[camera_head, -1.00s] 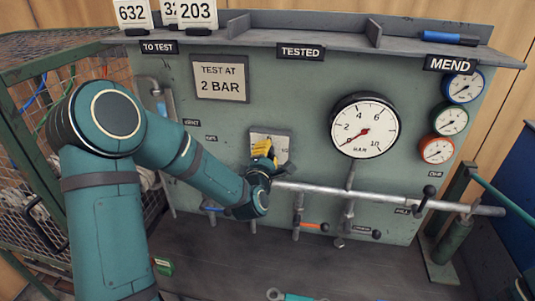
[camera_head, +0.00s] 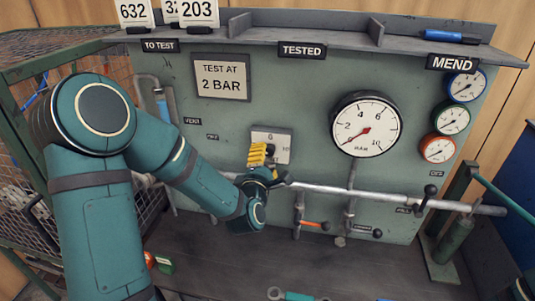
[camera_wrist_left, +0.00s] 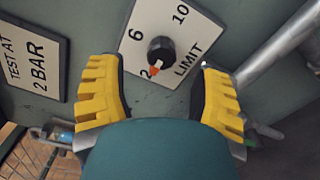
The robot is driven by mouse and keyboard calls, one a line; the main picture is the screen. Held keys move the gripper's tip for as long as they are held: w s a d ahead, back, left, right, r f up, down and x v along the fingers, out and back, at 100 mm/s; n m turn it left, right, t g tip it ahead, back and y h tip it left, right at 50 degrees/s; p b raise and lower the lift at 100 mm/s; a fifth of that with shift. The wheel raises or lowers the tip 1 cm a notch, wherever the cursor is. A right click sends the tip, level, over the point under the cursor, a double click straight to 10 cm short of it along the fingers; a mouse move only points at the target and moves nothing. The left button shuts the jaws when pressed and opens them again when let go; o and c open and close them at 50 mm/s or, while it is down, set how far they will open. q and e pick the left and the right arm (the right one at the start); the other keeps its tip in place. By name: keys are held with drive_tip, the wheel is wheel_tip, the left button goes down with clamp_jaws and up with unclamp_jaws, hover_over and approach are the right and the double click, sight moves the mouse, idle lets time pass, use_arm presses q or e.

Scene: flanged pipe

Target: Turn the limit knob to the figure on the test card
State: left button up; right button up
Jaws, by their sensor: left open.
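The limit knob (camera_wrist_left: 160,50) is a small dark knob on a pale plate (camera_wrist_left: 178,22) marked 2, 6, 10 and LIMIT. Its orange pointer tip is at or close to the 2. In the head view the plate (camera_head: 271,136) is partly hidden by my left gripper (camera_head: 261,155). My left gripper is open in the wrist view (camera_wrist_left: 158,72), with one yellow finger on each side of the knob in the picture and no visible contact. The test card (camera_head: 221,80) reads TEST AT 2 BAR and also shows in the wrist view (camera_wrist_left: 33,65). My right gripper is not in view.
A large gauge (camera_head: 365,125) reads near zero, right of the plate. A horizontal pipe (camera_head: 370,191) runs in front of the panel, just right of my gripper. Small levers, including an orange one (camera_head: 314,224), sit below. A wire cage (camera_head: 22,175) stands at the left.

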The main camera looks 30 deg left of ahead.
use_arm(q)
drive_tip(key=shift+v, duration=1.65)
drive_tip(key=shift+f, duration=0.1)
drive_tip(key=s+d+f+m+g+h, duration=0.2)
drive_tip(key=d+f+m+g+h, duration=0.25)
drive_tip(key=f, duration=0.45)
drive_tip(key=s+d+f+m+g+h, duration=0.1)
drive_tip(key=d+f+m+g+h, duration=0.15)
drive_tip(key=d+f+m, duration=0.55)
drive_tip(key=s+d+f+m+g, duration=0.2)
drive_tip(key=s+f+m+g, duration=0.2)
drive_tip(key=s+f, duration=0.3)
drive_tip(key=s+d+f+m+g+h, duration=0.1)
drive_tip(key=s+d+f+m+g, duration=0.2)
drive_tip(key=s+f+m, duration=0.3)
drive_tip(key=shift+s+f+m+g, duration=0.35)
drive_tip(key=shift+s+f+g, duration=0.4)
drive_tip(key=shift+s, duration=0.25)
